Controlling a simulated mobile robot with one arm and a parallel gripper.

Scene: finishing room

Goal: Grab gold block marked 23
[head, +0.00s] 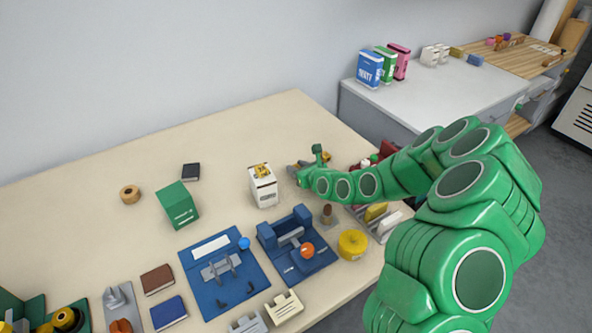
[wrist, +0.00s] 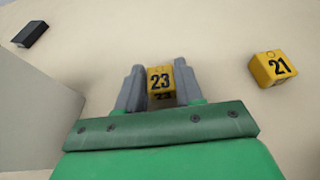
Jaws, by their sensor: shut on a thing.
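The gold block marked 23 (wrist: 160,79) sits between the two grey fingers of my gripper (wrist: 158,88) in the wrist view, its number facing the camera. The fingers are shut on it from both sides. In the head view my gripper (head: 294,169) is low over the beige table, just right of a white box; the block in it cannot be made out there. A second gold block, marked 21 (wrist: 271,68), lies apart to the right in the wrist view.
The white box (head: 264,188) with a yellow item on top stands close left of my gripper. A green box (head: 178,205), a black box (head: 191,172) and blue fixtures (head: 222,273) stand further left and in front. The table's back is clear.

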